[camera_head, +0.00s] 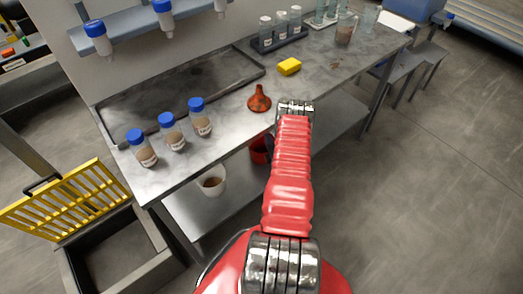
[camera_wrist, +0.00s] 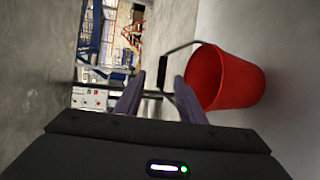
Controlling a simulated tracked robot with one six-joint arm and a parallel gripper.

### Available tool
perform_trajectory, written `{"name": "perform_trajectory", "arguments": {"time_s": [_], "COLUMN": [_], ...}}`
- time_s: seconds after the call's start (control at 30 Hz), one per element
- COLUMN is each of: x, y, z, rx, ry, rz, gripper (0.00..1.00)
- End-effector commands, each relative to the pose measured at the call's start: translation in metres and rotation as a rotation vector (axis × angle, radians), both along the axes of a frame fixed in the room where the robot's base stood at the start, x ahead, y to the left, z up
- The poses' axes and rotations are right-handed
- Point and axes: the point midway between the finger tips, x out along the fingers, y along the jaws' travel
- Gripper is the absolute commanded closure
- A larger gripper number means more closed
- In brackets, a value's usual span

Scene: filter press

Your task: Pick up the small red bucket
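The small red bucket (camera_head: 258,152) is on the lower shelf under the steel bench in the head view, mostly hidden by the bench top and my arm. In the wrist view the bucket (camera_wrist: 238,82) is at the right, its opening facing left in this turned picture. Its wire handle with a black grip (camera_wrist: 162,72) reaches out toward my gripper (camera_wrist: 158,82). The two purple fingers are apart, and the black grip appears between their tips. I cannot tell whether either finger touches it. The bucket body is beyond the right finger.
A white bucket (camera_head: 211,181) with brown contents stands left of the red one on the lower shelf (camera_head: 240,196). The bench top (camera_head: 225,137) above holds blue-capped jars (camera_head: 172,132), a red-brown flask (camera_head: 259,100) and a yellow sponge (camera_head: 289,66). Floor at right is clear.

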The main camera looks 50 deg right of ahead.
Motion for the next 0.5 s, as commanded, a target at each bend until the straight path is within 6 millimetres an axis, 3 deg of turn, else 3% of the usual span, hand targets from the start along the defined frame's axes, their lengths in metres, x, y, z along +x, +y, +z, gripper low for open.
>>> {"name": "perform_trajectory", "arguments": {"time_s": [0.17, 0.5], "x": [0.0117, 0.0127], "y": [-0.0092, -0.0106], "z": [-0.0031, -0.0033], "rx": [0.001, 0.000], "ry": [-0.001, 0.000], "rz": [-0.001, -0.002], "gripper": [0.64, 0.64]}}
